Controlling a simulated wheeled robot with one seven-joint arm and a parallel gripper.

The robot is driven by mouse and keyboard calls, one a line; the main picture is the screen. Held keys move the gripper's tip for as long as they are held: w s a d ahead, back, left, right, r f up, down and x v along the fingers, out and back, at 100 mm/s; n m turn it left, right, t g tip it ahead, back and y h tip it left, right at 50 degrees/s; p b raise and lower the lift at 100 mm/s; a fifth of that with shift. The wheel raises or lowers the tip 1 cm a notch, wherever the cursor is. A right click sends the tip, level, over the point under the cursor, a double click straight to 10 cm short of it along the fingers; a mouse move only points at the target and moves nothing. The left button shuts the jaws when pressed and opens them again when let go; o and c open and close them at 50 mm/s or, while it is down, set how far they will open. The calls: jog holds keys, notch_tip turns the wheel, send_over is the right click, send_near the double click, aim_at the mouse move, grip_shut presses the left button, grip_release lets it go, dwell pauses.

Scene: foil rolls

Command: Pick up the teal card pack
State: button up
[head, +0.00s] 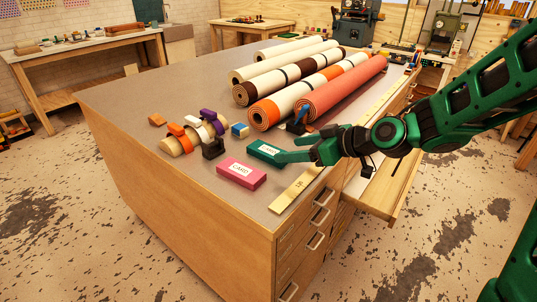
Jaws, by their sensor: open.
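The teal card pack (262,150), with a white label, lies flat on the grey top of the wooden cabinet, near its front right. My green gripper (288,149) comes in from the right, low over the top. Its jaws are open, with the fingertips at the pack's right end. One finger overlaps the pack's near right corner in the picture. I cannot tell whether the fingers touch the pack or how far they reach around it.
A pink card pack (241,174) lies in front of the teal one. A yellow ruler (297,188) lies along the right edge. A blue-and-white block (240,130) sits behind left. Large rolls (342,87) fill the back. An open drawer (378,195) juts out below my arm.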

aim_at(270, 150)
jog(key=shift+x, duration=4.1)
jog(key=shift+w+r, duration=0.1)
jog(key=shift+r, duration=0.05)
jog(key=c, duration=1.2)
